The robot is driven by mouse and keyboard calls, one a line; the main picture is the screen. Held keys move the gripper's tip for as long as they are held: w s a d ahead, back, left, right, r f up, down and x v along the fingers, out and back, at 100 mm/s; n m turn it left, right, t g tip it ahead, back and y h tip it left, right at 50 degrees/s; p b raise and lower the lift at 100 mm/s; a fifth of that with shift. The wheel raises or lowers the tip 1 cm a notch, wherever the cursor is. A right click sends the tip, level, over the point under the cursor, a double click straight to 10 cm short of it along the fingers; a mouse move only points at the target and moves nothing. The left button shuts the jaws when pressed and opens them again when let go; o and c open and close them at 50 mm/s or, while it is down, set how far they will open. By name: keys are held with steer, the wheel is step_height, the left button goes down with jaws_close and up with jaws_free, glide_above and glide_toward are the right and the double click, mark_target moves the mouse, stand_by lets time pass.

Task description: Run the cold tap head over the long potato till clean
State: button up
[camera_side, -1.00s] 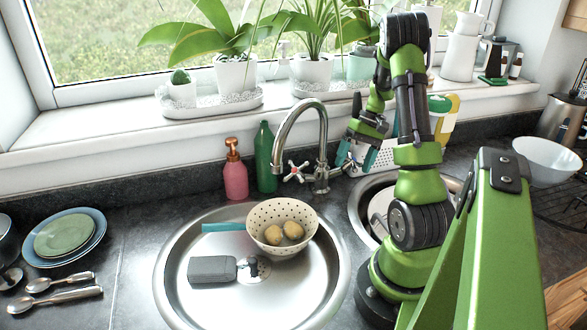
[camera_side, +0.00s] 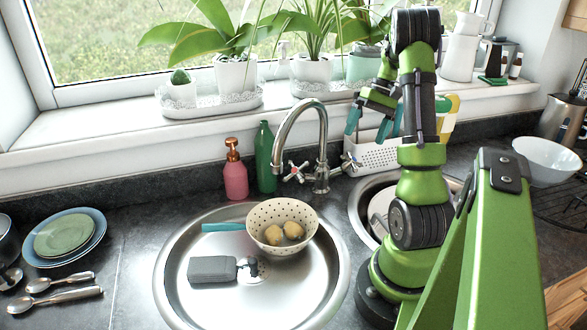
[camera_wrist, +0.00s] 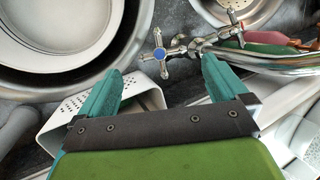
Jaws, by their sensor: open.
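Two potatoes (camera_side: 283,232) lie in a speckled cream colander bowl (camera_side: 256,240) in the left round sink; I cannot tell which is longer. The chrome tap (camera_side: 281,133) arches over the bowl, and no water shows from its spout. Its red-marked cross handle (camera_side: 296,172) is on the left. The cold handle (camera_side: 350,163) is on the right; its blue centre shows in the wrist view (camera_wrist: 159,53). My gripper (camera_side: 368,124) is open and empty, above and to the right of the cold handle. In the wrist view its teal fingertips (camera_wrist: 162,66) appear either side of the handle.
A grey block (camera_side: 212,269) and a teal strip (camera_side: 222,227) lie in the left sink. Pink (camera_side: 235,178) and green (camera_side: 266,160) bottles stand behind it. A white perforated caddy (camera_side: 376,156) stands behind the right sink, close below my gripper. Plants line the sill.

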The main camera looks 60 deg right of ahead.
steer(key=v, duration=0.8)
steer(key=w+a+r+n+t+h, duration=0.1)
steer(key=w+a+r+h, duration=0.1)
steer(key=w+a+r, duration=0.55)
steer(key=w+a+r+t+h, duration=0.1)
steer(key=w+a+r+h, duration=0.1)
steer(key=w+a+r, duration=0.55)
steer(key=s+a+f+n+t, duration=0.1)
steer(key=s+a+f, duration=0.2)
steer(key=a, duration=0.5)
steer(key=s+a+f+n+t+y, duration=0.1)
steer(key=s+a+f+n, duration=0.1)
steer(key=a+f, duration=0.4)
steer(key=s+a+f+n+t, duration=0.1)
steer(key=s+a+f, duration=0.2)
steer(key=a, duration=0.8)
steer(key=shift+s+a+f, duration=0.25)
steer(key=shift+s+f, duration=0.05)
steer(key=shift+f, duration=0.4)
